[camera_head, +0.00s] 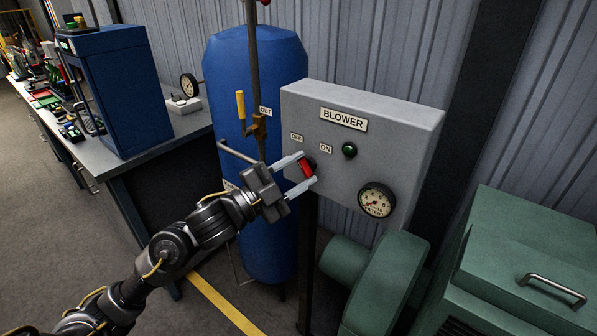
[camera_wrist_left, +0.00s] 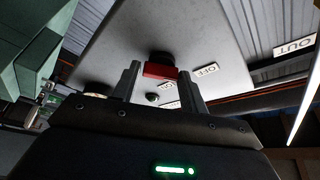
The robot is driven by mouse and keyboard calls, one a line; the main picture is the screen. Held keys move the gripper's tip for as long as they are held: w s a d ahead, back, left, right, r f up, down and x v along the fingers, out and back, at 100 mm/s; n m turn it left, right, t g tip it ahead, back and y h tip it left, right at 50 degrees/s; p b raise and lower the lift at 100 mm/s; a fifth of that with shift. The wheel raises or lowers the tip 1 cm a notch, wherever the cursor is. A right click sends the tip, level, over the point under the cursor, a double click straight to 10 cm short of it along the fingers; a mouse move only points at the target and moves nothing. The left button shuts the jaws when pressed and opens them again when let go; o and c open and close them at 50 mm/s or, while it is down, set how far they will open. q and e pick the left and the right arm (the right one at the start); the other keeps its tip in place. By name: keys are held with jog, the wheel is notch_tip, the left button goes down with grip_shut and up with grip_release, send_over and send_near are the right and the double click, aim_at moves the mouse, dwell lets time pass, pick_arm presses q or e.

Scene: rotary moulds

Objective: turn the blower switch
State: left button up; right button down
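The blower switch is a red handle on a dark round base (camera_head: 307,169), on the front of the grey box labelled BLOWER (camera_head: 390,155). Its upper end leans toward the OFF label (camera_head: 296,138); the ON label (camera_head: 326,148) is up and to the right. My left gripper (camera_head: 309,167) is at the switch, with one finger on each side of the red handle. In the left wrist view the red handle (camera_wrist_left: 160,71) lies between the two fingers (camera_wrist_left: 159,75), with narrow gaps beside it. Whether either finger touches it is unclear. My right gripper is not visible.
A green lamp (camera_head: 349,150) and a pressure gauge (camera_head: 377,200) sit on the same box. A blue tank (camera_head: 265,215) stands behind my left gripper, with a yellow-handled valve (camera_head: 240,104). Green blower housing (camera_head: 385,285) is below. A workbench (camera_head: 140,150) stands left.

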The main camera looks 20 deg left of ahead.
pick_arm(q)
jog(key=c, duration=0.6)
jog(key=shift+o, duration=0.2)
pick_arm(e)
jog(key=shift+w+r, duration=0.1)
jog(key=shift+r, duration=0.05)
pick_arm(q)
jog(key=m+g+p, duration=0.1)
jog(key=m, duration=0.1)
jog(key=shift+r+m, duration=0.15)
jog(key=shift+m, duration=0.15)
jog(key=m+g+p, duration=0.1)
jog(key=m, duration=0.2)
jog(key=shift+r+m+g, duration=0.1)
jog(key=shift+m+g, duration=0.2)
jog(key=m+g+y+p, duration=0.1)
jog(key=m+y+p, duration=0.1)
jog(key=m, duration=0.3)
jog(key=shift+r+m, duration=0.1)
jog(key=shift+m, duration=0.3)
jog(key=shift+o, duration=0.2)
jog(key=shift+m+g+y+p, duration=0.3)
jog(key=shift+m+y+p, duration=0.05)
jog(key=shift+m+y, duration=0.4)
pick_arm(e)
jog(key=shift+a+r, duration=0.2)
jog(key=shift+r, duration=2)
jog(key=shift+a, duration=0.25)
